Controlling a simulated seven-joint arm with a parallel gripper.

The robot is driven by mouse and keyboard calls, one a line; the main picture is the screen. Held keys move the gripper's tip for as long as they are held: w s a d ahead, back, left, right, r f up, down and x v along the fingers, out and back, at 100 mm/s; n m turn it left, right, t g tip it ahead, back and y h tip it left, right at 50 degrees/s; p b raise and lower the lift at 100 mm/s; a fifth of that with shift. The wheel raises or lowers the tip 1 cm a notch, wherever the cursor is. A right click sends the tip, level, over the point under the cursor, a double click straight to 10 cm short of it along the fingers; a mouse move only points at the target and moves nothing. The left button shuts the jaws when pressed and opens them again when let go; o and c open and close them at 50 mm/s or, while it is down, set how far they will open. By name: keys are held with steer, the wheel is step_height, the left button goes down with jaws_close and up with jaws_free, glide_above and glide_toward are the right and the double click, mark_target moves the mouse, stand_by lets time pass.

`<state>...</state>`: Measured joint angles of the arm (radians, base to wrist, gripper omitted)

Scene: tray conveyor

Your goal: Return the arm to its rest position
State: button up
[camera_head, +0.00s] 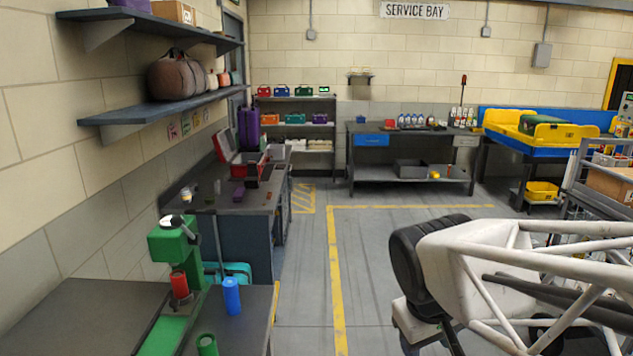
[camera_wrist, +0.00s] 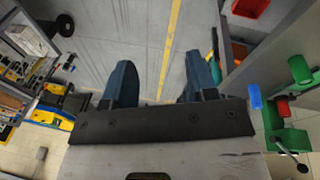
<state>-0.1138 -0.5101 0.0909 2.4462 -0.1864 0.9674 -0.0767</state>
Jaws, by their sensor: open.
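My gripper (camera_wrist: 159,72) shows in the wrist view with its two dark blue fingers spread apart. Nothing is between the fingers; grey floor and a yellow line lie beyond them. I do not make out the gripper in the head view. A green press-like machine (camera_head: 172,246) stands on the near left bench with a red cylinder (camera_head: 180,286) in it. A blue cylinder (camera_head: 232,296) and a green cylinder (camera_head: 207,345) stand beside it. In the wrist view the blue cylinder (camera_wrist: 255,97), red cylinder (camera_wrist: 283,106) and machine (camera_wrist: 287,139) are right of my gripper, apart from it.
A white tubular frame (camera_head: 510,250) with a black padded part fills the lower right. Wall shelves (camera_head: 160,112) overhang the left side. A workbench (camera_head: 240,203) stands behind the machine. The floor (camera_head: 385,250) between has free room, marked by a yellow line.

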steer(key=shift+s+d+f+m+t+y, duration=0.1)
steer(key=shift+s+d+m+y, duration=0.2)
steer(key=shift+s+m, duration=0.45)
steer(key=shift+s+d+f+m+t+y, duration=0.1)
steer(key=shift+s+d+m+y, duration=0.25)
steer(key=shift+s, duration=0.8)
steer(key=shift+s+d+m+t+y, duration=0.1)
steer(key=shift+s+d+m+y, duration=0.1)
steer(key=shift+s+m, duration=0.6)
steer(key=shift+s, duration=0.15)
